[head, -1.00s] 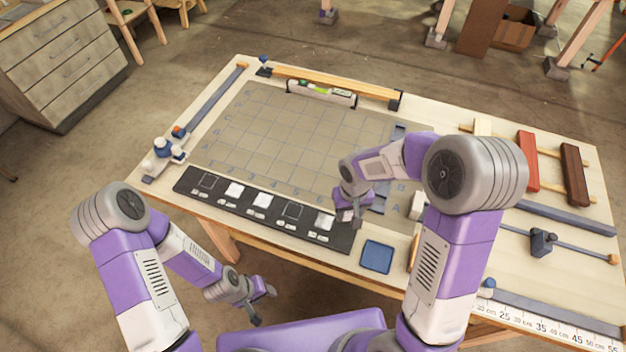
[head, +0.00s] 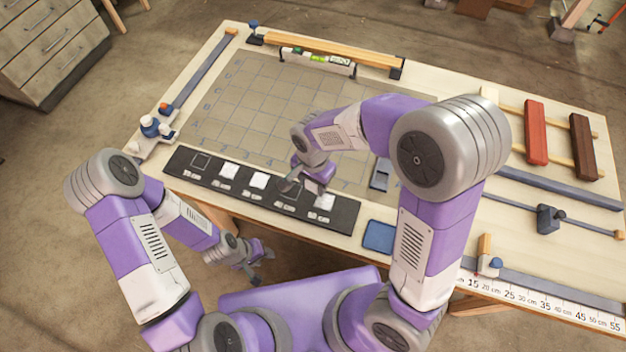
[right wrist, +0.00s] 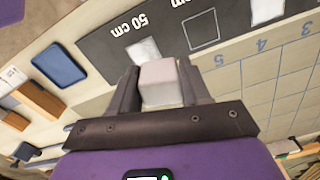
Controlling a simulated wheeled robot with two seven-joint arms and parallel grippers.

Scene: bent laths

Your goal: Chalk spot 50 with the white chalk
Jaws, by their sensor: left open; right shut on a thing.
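The dark strip (head: 180,175) along the table's near edge bears several square spots with labels. The rightmost spot (head: 324,201) is filled white; in the right wrist view the white spot (right wrist: 143,50) stands by the label "50 cm". The spot beside it is a bare outline (right wrist: 202,30). My right gripper (head: 303,185) is shut on the white chalk (right wrist: 160,82), a pale block, over the strip near the outlined spot. I cannot tell whether the chalk touches the strip. My left gripper (head: 260,262) is open and empty, in front of the table's near edge.
A blue square pad (head: 379,236) lies right of the strip. A gridded sheet (head: 260,110) lies behind it. Red (head: 536,130) and brown (head: 582,148) blocks rest on rails at right.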

